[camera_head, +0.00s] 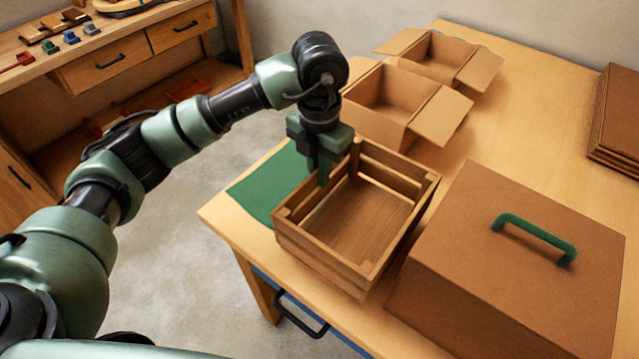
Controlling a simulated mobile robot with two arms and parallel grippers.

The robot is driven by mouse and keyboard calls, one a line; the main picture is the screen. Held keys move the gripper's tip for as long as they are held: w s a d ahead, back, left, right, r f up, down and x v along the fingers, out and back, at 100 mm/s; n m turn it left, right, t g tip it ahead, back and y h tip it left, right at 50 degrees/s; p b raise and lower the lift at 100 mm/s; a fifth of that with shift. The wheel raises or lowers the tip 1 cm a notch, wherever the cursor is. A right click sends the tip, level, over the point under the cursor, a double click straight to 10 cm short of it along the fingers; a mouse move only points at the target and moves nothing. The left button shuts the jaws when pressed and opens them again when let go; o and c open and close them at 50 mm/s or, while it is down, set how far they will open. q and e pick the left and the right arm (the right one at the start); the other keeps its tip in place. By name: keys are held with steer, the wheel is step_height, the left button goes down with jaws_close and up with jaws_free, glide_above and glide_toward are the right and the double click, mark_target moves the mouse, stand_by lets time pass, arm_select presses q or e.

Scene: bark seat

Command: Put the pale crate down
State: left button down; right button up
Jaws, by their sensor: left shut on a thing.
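The pale crate (400,180) is an open, empty box of wooden slats at the front left of the wooden table (545,120). My left gripper (324,174) comes down from above and is shut on the crate's left wall, near its far end. The crate looks level. It is over or on the table beside a green mat (262,188), whose right part it hides. I cannot tell whether its bottom touches the surface. My right gripper is out of view.
A large brown box with a green handle (535,238) stands close to the crate's right. Two open cardboard boxes (385,100) (437,58) stand behind. Brown stacked sheets (615,120) lie at the far right. A workbench with drawers (105,62) stands at the back left.

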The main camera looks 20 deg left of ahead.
arm_select(q)
glide_above(320, 205)
steer(key=f, duration=0.4)
steer(key=shift+w+a+p, duration=0.15)
steer(key=shift+w+p, duration=0.15)
steer(key=shift+p, duration=0.1)
steer(key=shift+f, duration=0.1)
steer(key=c, duration=1.5)
jaws_free()
steer(key=shift+f, duration=0.1)
steer(key=shift+r, duration=0.45)
step_height(320, 205, up, 11)
steer(key=shift+r+b, duration=0.15)
steer(key=shift+b, duration=1)
